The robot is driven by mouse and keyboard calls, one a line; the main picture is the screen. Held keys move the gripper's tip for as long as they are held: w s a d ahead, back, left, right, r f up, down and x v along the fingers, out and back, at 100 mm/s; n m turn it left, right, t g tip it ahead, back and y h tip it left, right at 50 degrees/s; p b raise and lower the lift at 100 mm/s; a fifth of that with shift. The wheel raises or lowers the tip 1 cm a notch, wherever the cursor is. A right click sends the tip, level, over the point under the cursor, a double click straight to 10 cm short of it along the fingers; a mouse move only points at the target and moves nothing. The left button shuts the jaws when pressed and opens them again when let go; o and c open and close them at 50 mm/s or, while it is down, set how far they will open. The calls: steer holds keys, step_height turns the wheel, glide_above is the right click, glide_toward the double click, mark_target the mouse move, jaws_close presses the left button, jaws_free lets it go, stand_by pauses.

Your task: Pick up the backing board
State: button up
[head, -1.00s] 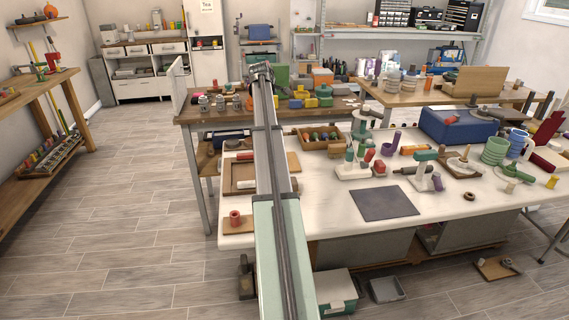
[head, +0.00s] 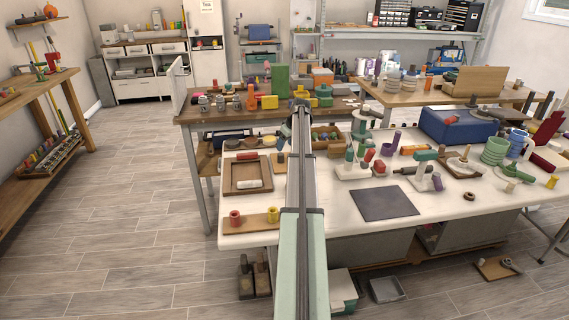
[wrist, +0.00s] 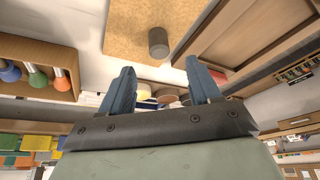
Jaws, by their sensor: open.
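The thing that looks like the backing board is a thin tan board (wrist: 128,28) with a short dark knob, at the top of the wrist view. In the head view a strip of the tan board (head: 280,166) shows left of my arm; the rest is hidden behind the arm. A brown wooden frame (wrist: 222,38) lies beside it, and this frame (head: 233,178) holds a white roll in the head view. My gripper (wrist: 157,64) is open with nothing between its two blue fingers. It appears apart from the board, with the knob beyond the fingertips.
A wooden box of tools with coloured handles (wrist: 34,66) stands left in the wrist view. A small board (head: 246,226) with red and yellow cups lies at the table's front left. A dark grey mat (head: 384,204) lies right of my arm. Tools and stands crowd the right side.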

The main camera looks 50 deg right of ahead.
mark_target(281, 154)
steer(key=x, duration=0.9)
steer(key=shift+d, duration=0.1)
steer(key=shift+c, duration=0.2)
steer(key=shift+r, duration=0.1)
jaws_close()
